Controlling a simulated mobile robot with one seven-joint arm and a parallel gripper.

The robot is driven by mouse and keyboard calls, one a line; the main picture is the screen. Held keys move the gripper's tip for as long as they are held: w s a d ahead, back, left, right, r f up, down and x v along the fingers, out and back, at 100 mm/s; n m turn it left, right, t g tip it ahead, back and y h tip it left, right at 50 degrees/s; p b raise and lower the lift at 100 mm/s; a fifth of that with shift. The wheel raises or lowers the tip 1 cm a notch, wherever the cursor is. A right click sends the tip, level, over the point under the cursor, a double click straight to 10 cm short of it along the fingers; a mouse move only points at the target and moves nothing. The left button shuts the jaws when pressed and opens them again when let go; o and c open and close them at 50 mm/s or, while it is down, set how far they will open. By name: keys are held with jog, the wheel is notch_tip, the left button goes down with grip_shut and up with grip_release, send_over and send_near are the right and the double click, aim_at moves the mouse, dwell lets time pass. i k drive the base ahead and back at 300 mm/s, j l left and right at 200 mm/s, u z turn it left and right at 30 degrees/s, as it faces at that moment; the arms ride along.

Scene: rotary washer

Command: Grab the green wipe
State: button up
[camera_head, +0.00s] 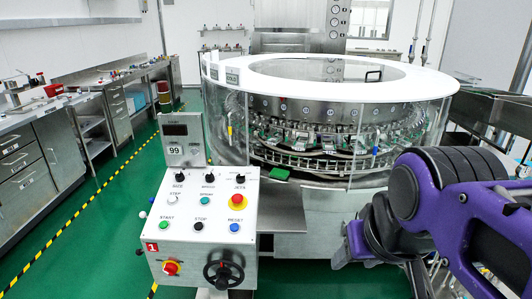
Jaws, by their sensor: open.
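A small flat green piece, which looks like the green wipe (279,174), lies at the front lower edge of the washer, just right of the control panel. My gripper (378,262) is at the lower right, at the end of my purple and black arm. It is open, with nothing visible between its fingers. It is apart from the wipe, to the right of it and lower in the picture. Part of the gripper is hidden by my own arm.
The round washer (325,75) with a white top ring and clear wall fills the middle. A white control panel (203,215) with buttons and a black handwheel (223,270) stands in front at left. Steel benches (40,160) line the left wall. Green floor (95,240) is free at left.

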aim_at(276, 173)
jog(key=i+l+u, duration=0.1)
jog(key=i+l, duration=0.2)
jog(key=i+l+u, duration=0.1)
jog(key=i+l, duration=0.15)
jog(key=l, duration=0.15)
jog(key=i+l+u, duration=0.1)
jog(key=i+l, duration=0.15)
jog(key=l, duration=0.15)
jog(key=i+l+u, duration=0.1)
jog(key=i+l, duration=0.15)
jog(key=l, duration=0.15)
